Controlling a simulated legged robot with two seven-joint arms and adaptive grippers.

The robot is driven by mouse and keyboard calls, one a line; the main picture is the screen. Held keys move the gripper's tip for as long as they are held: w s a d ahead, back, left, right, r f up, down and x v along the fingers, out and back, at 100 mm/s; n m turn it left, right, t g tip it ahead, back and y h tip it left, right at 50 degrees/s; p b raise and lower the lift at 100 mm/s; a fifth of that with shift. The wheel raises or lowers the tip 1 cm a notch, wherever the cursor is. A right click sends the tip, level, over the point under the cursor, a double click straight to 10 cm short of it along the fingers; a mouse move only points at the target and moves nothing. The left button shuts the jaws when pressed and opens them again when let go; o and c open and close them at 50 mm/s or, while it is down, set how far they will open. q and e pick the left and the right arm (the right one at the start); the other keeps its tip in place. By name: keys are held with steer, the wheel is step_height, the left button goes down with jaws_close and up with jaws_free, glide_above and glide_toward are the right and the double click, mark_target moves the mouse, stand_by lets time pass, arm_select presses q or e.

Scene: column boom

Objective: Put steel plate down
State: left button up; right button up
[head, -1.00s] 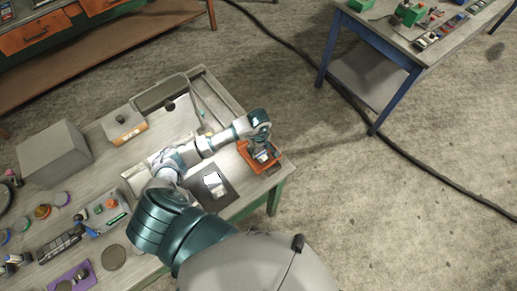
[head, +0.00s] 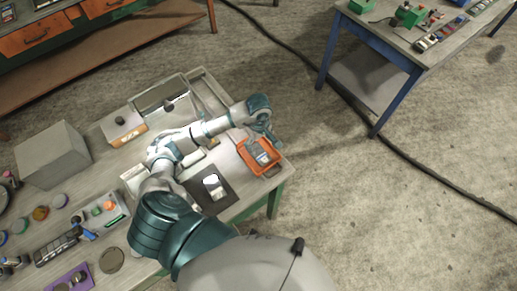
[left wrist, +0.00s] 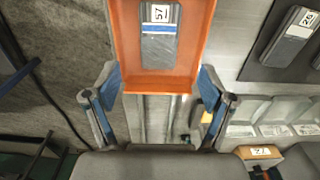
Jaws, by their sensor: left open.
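The steel plate is a grey rectangle with a white number label. It lies flat inside the orange tray, in the head view (head: 261,154) and the left wrist view (left wrist: 159,45). The orange tray (head: 245,158) sits at the right end of the workbench; it also shows in the left wrist view (left wrist: 126,50). My left gripper (head: 270,134) is open and empty beside the tray's far edge. In the left wrist view its spread fingers (left wrist: 158,84) stand on either side of the tray's near end, apart from the plate. My right gripper is not in view.
A dark mat (head: 222,201) with another labelled plate lies beside the tray. A grey box (head: 52,155) and several small parts cover the left of the bench (head: 85,205). A blue-legged table (head: 370,80) stands at upper right; a black cable crosses the floor.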

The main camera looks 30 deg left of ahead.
arm_select(q)
steer(key=shift+r, duration=2.15)
